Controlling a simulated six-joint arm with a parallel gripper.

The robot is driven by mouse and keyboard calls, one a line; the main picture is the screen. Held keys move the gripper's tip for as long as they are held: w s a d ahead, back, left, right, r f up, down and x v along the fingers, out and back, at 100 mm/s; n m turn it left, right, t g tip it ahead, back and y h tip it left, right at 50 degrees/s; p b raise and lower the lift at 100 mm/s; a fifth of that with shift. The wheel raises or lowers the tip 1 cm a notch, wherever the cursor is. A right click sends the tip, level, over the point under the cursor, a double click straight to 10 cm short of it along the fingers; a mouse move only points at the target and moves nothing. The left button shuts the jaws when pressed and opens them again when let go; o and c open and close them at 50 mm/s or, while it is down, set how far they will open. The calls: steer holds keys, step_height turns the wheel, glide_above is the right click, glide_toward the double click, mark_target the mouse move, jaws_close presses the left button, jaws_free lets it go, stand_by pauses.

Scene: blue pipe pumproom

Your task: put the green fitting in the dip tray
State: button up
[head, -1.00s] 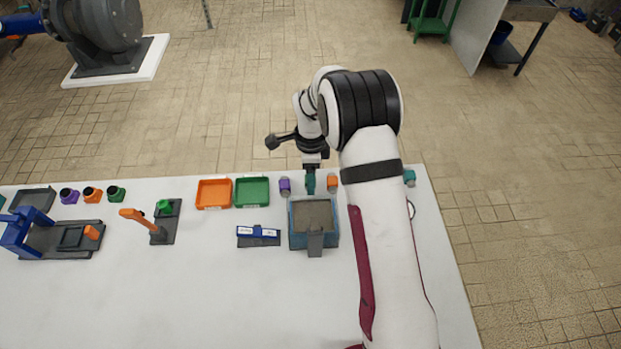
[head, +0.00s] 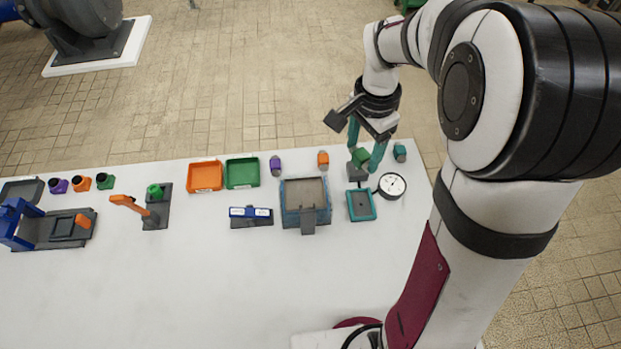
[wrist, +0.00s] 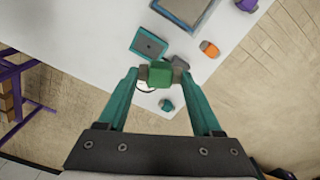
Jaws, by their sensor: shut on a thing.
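My gripper (head: 366,160), with teal fingers, is shut on a green block-like fitting (head: 361,156) at the right back of the table. In the wrist view the green fitting (wrist: 160,73) sits between the fingertips. A dark grey piece (wrist: 180,63) shows right beside it; I cannot tell whether it is part of the fitting. A blue-rimmed tray with a grey-brown inside (head: 326,217), likely the dip tray, stands left of my gripper. A smaller teal-rimmed tray (head: 372,216) lies nearer, just in front of my gripper.
A round dial (head: 392,186) lies right of the teal-rimmed tray. Purple (head: 276,165), orange (head: 323,159) and teal (head: 399,152) small pieces stand along the back. Orange (head: 204,188) and green (head: 242,185) bins stand further left. The front of the white table is clear.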

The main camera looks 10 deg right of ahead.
steer(key=s+r+n, duration=0.2)
steer(key=s+n, duration=0.1)
steer(key=s, duration=0.1)
glide_toward(305, 184)
steer(key=s, duration=0.1)
steer(key=s+f, duration=0.1)
steer(key=shift+s+d+f+n, duration=0.1)
steer(key=shift+s+f+n, duration=0.05)
steer(key=shift+s+n, duration=0.25)
steer(key=shift+w+a+f, duration=0.1)
steer(key=shift+a+f, duration=0.05)
steer(key=shift+f, duration=0.95)
steer(key=shift+w+a+f, duration=0.1)
steer(key=shift+f, duration=0.95)
steer(key=shift+f, duration=0.1)
steer(key=o, duration=1.5)
